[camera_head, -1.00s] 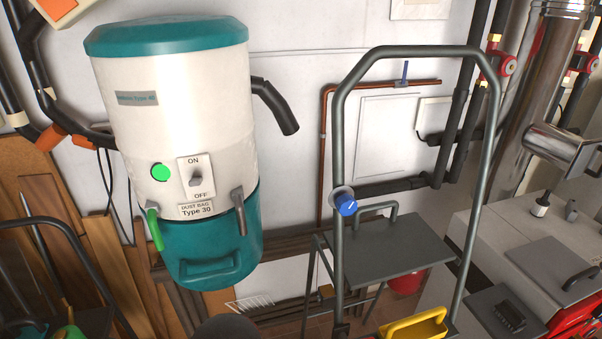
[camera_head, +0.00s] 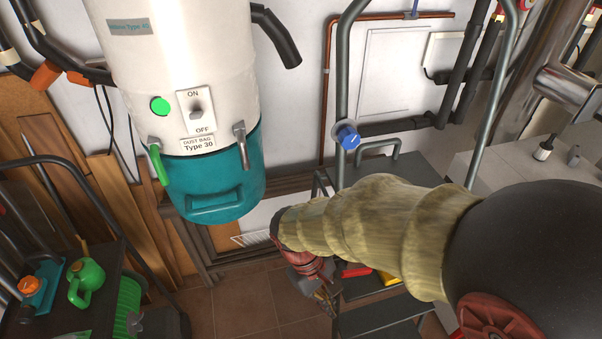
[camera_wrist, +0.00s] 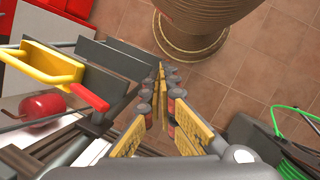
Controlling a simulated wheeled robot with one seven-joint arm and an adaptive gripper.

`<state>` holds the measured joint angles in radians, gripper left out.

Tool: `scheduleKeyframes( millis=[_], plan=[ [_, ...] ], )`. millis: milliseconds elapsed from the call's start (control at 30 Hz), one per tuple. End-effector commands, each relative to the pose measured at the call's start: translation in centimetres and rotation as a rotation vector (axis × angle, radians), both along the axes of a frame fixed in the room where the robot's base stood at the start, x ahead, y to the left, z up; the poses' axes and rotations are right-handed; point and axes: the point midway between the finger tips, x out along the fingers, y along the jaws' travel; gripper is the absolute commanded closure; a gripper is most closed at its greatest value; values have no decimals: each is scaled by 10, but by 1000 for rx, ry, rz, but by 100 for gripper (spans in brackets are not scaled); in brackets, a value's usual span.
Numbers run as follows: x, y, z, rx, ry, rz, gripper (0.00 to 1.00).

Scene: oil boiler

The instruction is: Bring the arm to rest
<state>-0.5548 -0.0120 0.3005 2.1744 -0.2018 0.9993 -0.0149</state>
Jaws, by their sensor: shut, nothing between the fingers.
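My arm, in a yellowish ribbed sleeve (camera_head: 365,222), reaches in from the lower right of the head view. My gripper (camera_head: 326,302) hangs at its end, pointing down over the tiled floor, in front of the grey step ladder (camera_head: 375,322). In the wrist view my gripper (camera_wrist: 160,72) has its yellow-padded fingers drawn together at the tips, with nothing between them. Part of the ladder and the floor behind the arm is hidden.
A white and teal vacuum unit (camera_head: 185,80) hangs on the wall at left. A cart (camera_head: 95,315) with a green watering can (camera_head: 86,283) stands lower left. Tiled floor (camera_head: 240,300) lies open between.

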Motion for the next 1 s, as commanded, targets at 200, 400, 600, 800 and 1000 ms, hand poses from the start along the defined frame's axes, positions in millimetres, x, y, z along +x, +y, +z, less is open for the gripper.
scheduleKeyframes(
  millis=[200, 400, 600, 800, 1000],
  plan=[
    [0, -23, 63, 190, -195, -223, 100],
    [-7, -51, 116, 322, -380, -394, 100],
    [-18, -88, 166, 397, -575, -525, 100],
    [-23, -117, 205, 416, -729, -605, 100],
    [-23, -126, 207, 407, -744, -637, 100]
  ],
)
